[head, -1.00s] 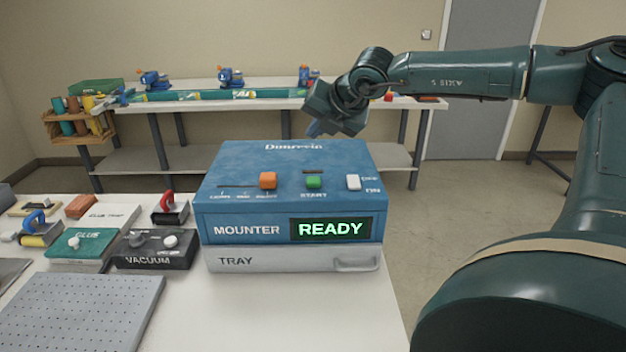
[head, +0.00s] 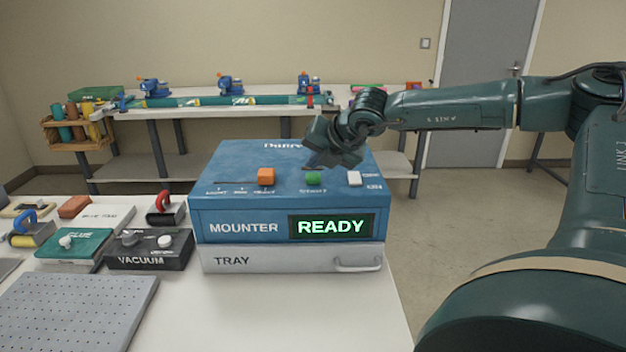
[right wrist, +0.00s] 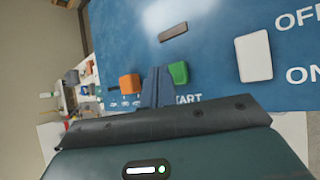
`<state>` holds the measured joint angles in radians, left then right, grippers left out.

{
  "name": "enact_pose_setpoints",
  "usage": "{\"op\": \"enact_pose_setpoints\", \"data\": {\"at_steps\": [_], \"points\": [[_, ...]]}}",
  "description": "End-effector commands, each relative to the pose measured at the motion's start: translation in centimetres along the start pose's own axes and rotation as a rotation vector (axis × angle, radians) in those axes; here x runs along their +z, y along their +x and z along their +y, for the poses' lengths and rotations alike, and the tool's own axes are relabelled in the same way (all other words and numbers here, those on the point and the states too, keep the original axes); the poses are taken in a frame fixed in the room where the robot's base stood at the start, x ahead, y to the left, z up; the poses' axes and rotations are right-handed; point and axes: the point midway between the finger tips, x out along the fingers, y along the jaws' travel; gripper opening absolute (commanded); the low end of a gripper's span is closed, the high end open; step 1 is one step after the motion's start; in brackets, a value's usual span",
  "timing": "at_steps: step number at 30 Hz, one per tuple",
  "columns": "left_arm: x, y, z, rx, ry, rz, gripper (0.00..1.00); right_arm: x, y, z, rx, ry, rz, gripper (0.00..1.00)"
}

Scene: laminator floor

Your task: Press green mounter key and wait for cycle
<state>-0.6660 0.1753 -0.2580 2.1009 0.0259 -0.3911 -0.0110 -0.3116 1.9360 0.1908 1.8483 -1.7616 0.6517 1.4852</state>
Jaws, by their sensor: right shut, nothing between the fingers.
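The blue mounter (head: 240,200) stands on the white table, and its display (head: 331,226) reads READY in green. Its green START key (head: 313,179) is on the top face and also shows in the right wrist view (right wrist: 178,72). My right gripper (head: 312,167) is shut and empty, low over the mounter's top, just behind the green key in the head view. In the right wrist view its fingertips (right wrist: 157,76) appear right beside the key. I cannot tell whether they touch the mounter. My left gripper is out of view.
An orange slider knob (head: 266,176) and a white on/off switch (head: 354,179) flank the green key. The grey tray (head: 290,259) is under the mounter. A black vacuum box (head: 150,249) stands to the left. A workbench (head: 210,108) stands behind.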

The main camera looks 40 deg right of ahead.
Motion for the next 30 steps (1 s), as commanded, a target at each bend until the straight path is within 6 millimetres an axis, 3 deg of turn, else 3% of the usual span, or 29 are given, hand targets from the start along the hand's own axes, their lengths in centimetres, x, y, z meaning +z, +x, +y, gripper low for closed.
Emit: {"op": "enact_pose_setpoints", "data": {"at_steps": [30], "points": [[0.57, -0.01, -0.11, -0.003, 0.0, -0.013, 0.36, 0.01, -0.02, 0.01, 0.0, 0.0, 0.0, 0.0]]}}
